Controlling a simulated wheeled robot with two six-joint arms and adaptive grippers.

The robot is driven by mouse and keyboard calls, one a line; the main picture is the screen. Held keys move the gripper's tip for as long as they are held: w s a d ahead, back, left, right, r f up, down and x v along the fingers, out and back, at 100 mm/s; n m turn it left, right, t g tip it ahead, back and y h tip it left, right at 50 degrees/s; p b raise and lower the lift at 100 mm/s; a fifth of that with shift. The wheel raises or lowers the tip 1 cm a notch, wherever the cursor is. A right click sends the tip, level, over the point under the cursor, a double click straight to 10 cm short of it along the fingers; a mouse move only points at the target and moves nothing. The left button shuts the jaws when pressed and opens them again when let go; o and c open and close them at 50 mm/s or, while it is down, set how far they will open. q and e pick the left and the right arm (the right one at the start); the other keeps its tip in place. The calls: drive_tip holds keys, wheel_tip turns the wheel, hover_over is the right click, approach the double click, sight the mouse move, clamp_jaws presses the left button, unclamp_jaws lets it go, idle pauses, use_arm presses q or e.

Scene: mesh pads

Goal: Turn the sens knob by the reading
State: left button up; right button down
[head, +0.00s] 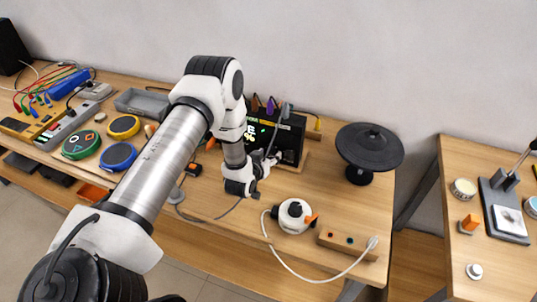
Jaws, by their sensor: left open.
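A black box with a lit screen (262,133) stands at the back of the table. Green and yellow characters show on the screen, partly hidden by my arm and too small to read. My left gripper (269,162) is just in front of the box's lower front, its jaws small and hard to make out. It is open, and I see nothing held in it. I cannot tell whether it touches the box. A sens label cannot be read at this size, and any knob near the jaws is hidden. My right gripper is not in view.
A white round device with a black top and orange pointer (294,214) sits in front, with a white cable to a wooden block (346,241). A black round pad (369,148) stands at right. Coloured round pads (118,156) and cables lie left. A gap separates the right table (505,267).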

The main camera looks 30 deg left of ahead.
use_arm(q)
drive_tip(key=shift+s+a, duration=0.1)
drive_tip(key=shift+c, duration=0.7)
clamp_jaws()
drive_tip(key=n+h+b, duration=0.1)
drive_tip(key=b, duration=0.1)
drive_tip(key=shift+f+n+b, duration=0.15)
drive_tip(key=shift+n+b, duration=0.15)
drive_tip(key=shift+b, duration=0.1)
drive_tip(key=n+b, duration=0.1)
drive_tip(key=b, duration=0.1)
drive_tip(key=n+t+h+b, duration=0.1)
drive_tip(key=b, duration=0.1)
drive_tip(key=shift+a+f+n+h+b, duration=0.1)
drive_tip(key=shift+a+n+h+b, duration=0.05)
drive_tip(key=shift+n+h+b, duration=0.2)
drive_tip(key=shift+n+t+h+b, duration=0.35)
drive_tip(key=shift+n+b, duration=0.2)
drive_tip(key=shift+b, duration=0.5)
drive_tip(key=shift+r+n+b, duration=0.2)
drive_tip(key=shift+n+b, duration=0.1)
drive_tip(key=shift+b, duration=0.1)
